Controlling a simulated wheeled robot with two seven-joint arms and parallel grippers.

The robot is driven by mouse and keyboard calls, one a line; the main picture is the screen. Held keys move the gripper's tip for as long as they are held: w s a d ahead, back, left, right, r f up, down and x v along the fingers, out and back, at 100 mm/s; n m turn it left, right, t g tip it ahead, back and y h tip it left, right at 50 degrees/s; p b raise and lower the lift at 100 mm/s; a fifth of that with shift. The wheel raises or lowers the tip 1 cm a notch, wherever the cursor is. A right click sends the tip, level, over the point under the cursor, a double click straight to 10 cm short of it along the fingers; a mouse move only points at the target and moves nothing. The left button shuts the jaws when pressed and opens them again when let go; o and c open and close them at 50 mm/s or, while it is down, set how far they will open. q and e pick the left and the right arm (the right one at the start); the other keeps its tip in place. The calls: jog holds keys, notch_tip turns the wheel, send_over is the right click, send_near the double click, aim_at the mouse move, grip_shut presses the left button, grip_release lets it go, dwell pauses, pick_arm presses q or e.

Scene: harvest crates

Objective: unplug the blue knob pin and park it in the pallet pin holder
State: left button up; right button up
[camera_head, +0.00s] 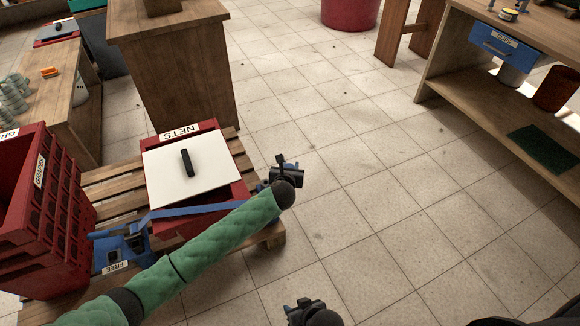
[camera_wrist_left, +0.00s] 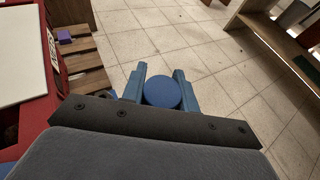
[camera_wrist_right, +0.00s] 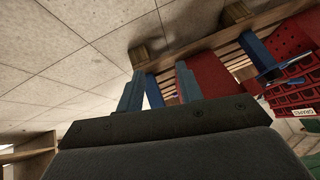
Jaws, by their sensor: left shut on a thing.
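The blue knob pin (camera_wrist_left: 162,92) shows as a round blue knob between the fingers of my left gripper (camera_wrist_left: 160,78). They are shut on it. In the head view my left gripper (camera_head: 288,168) is at the right edge of the wooden pallet (camera_head: 118,186), beside the red NETS crate. The pin's shank is hidden. I cannot surely identify the pallet pin holder; a small purple block (camera_wrist_left: 64,35) sits on the pallet slats in the left wrist view. My right gripper (camera_head: 303,306) is low in the head view, its fingers (camera_wrist_right: 158,80) apart and empty.
The NETS crate (camera_head: 240,190) has a white lid (camera_head: 218,165) with a black handle. A blue strap (camera_head: 190,211) crosses its front from a blue buckle (camera_head: 138,240) near a FREE label. Stacked red crates (camera_head: 62,215) stand left.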

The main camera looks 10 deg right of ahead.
notch_tip(320, 180, up, 14)
jog(key=g+p, duration=0.1)
jog(key=p, duration=0.2)
jog(key=shift+d, duration=0.35)
dwell(3.2)
